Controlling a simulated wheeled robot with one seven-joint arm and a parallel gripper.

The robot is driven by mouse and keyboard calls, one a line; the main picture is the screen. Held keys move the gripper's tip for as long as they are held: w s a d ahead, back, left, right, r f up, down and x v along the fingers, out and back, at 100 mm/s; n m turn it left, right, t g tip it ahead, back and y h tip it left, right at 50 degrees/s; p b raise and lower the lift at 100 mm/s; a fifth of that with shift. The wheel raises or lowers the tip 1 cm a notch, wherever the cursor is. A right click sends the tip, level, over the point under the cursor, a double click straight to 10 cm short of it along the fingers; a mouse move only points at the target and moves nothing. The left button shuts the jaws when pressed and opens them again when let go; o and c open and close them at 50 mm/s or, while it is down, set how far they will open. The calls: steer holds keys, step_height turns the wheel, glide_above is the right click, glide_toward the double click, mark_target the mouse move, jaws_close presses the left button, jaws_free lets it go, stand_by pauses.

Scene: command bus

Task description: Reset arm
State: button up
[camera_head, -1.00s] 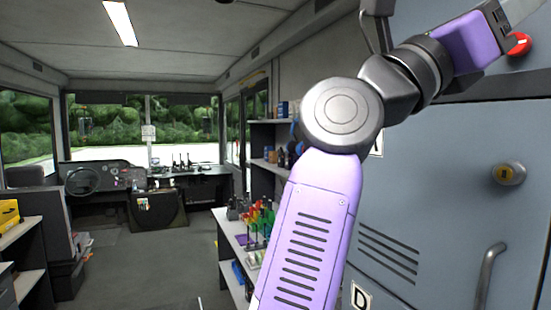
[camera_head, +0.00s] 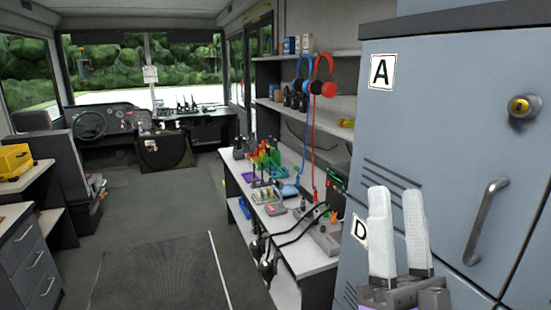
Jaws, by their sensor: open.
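My gripper (camera_head: 398,235) shows at the lower right, with two pale fingers pointing up and apart. Nothing is between the fingers. Its purple body shows at the bottom edge, and the rest of my arm is out of view. The gripper appears in front of the blue-grey cabinet (camera_head: 440,130); whether it touches the cabinet I cannot tell.
The floor aisle (camera_head: 160,230) is clear up to the driver's seat area.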

steer(key=s+d+f+n+g+y, duration=0.15)
steer(key=s+f+n+g, duration=0.35)
steer(key=f, duration=0.6)
steer(key=s+d+f+n+g+y, duration=0.1)
steer(key=s+f+n+g+y, duration=0.15)
steer(key=s+f, duration=0.6)
steer(key=s+d+f+g+h, duration=0.1)
steer(key=s+f+g+h, duration=0.1)
steer(key=s+f, duration=0.5)
steer(key=s+d+f+m+g+h, duration=0.1)
steer(key=s+f+g+h, duration=0.1)
steer(key=s+f+g, duration=0.2)
steer(key=s+f, duration=0.3)
steer(key=s, duration=0.3)
steer(key=shift+d+f+g, duration=0.2)
steer(key=shift+d+g, duration=0.15)
steer(key=shift+d, duration=0.05)
steer(key=shift+c, duration=0.2)
